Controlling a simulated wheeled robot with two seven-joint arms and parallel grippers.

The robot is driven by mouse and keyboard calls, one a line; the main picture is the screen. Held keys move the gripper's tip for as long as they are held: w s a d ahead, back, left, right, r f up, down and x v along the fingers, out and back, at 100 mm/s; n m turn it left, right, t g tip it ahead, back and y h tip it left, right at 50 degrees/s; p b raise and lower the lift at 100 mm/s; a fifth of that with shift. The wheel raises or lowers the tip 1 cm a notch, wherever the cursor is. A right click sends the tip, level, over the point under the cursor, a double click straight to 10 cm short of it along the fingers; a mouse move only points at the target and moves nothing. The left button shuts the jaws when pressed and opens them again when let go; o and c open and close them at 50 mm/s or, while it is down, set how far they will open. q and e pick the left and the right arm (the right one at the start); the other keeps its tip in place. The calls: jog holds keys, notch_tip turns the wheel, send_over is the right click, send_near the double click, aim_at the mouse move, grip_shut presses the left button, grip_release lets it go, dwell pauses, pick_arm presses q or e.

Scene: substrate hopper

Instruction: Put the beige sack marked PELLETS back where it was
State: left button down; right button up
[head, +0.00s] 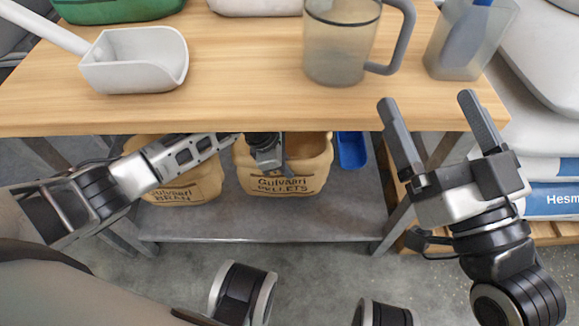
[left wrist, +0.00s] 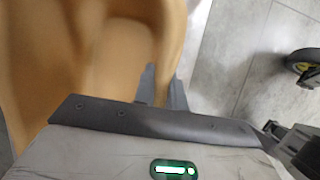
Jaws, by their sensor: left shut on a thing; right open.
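The beige sack marked PELLETS (head: 284,186) is upright at the grey lower shelf (head: 250,222) under the bench, in the head view. My left gripper (head: 268,160) reaches in under the bench top and is shut on this sack near its upper edge. The fingers are partly hidden. In the left wrist view the beige sack (left wrist: 60,60) fills the left side close to the gripper (left wrist: 165,90). Whether the sack's base touches the shelf is hard to tell. My right gripper (head: 440,125) is open and empty, to the right in front of the bench.
A similar sack marked BRAN (head: 180,182) stands left of the PELLETS sack, partly behind my left arm. A blue scoop (head: 351,150) is to the right. The wooden bench top (head: 240,90) overhangs, carrying a white scoop (head: 135,62), a jug (head: 340,45) and a clear container (head: 470,40).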

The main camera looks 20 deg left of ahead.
pick_arm(q)
notch_tip(320, 180, down, 3)
jog(key=b, duration=0.3)
jog(key=shift+f, duration=0.15)
pick_arm(e)
jog(key=r+n+y, duration=0.1)
jog(key=n+y, duration=0.1)
jog(key=s+r+n+y, duration=0.1)
jog(key=r+n, duration=0.1)
jog(key=r+n+y, duration=0.2)
jog(key=n, duration=0.1)
jog(key=shift+s+a+r+t+y, duration=0.15)
jog(key=shift+s+a+t+y, duration=0.15)
jog(key=shift+s, duration=0.1)
pick_arm(q)
jog(key=c, duration=1.5)
grip_release()
jog(key=shift+f, duration=0.15)
jog(key=shift+o, duration=0.2)
